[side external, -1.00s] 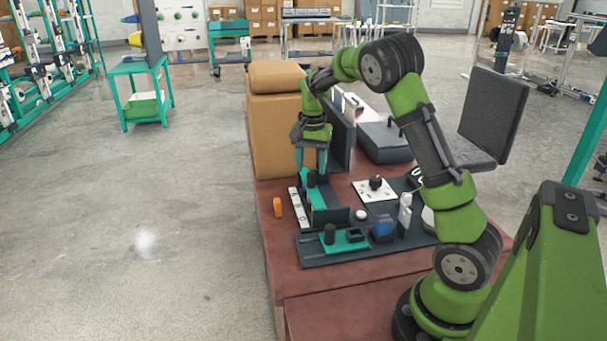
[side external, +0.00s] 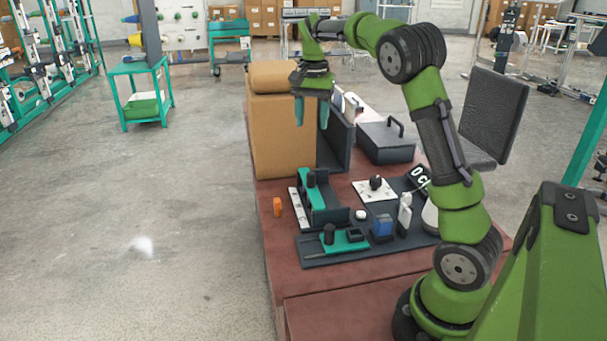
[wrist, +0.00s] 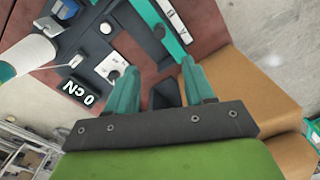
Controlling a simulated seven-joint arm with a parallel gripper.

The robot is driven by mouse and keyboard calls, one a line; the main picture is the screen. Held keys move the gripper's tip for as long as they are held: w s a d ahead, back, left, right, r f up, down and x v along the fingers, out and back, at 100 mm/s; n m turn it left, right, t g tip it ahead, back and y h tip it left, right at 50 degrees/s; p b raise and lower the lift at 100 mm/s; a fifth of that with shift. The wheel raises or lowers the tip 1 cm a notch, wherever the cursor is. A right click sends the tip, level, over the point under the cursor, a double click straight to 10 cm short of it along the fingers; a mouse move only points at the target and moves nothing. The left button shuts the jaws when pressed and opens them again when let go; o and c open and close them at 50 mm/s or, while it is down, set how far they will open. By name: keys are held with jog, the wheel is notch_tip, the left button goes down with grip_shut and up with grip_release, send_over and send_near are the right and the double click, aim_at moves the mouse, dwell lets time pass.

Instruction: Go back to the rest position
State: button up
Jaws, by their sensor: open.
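My gripper (side external: 311,112) is open and empty. It hangs in the air, fingers pointing down, above the dark fixture and in front of the tan padded block. Its two teal fingers stand apart in the wrist view (wrist: 160,88). A teal tool with a black knob (side external: 311,186) lies below it in the dark fixture beside a white strip (side external: 294,204). Its teal bar also shows at the top of the wrist view (wrist: 160,25).
The tan block (side external: 283,135) stands close behind and left of the gripper. A dark panel (side external: 335,140) and a dark case (side external: 385,142) stand to the right. On the red-brown table are an orange piece (side external: 277,207), a white plate with black knob (side external: 375,190) and a blue box (side external: 382,228).

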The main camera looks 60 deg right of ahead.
jog(key=s+a+n+t+y, duration=0.1)
jog(key=s+a+n+t, duration=0.2)
jog(key=s+a+n, duration=0.2)
jog(key=s+a+n+t+y, duration=0.1)
jog(key=s+a+n+t, duration=0.3)
jog(key=s+a, duration=0.8)
jog(key=shift+s+a+f+n, duration=0.25)
jog(key=shift+a+n, duration=0.45)
jog(key=shift+a, duration=2.85)
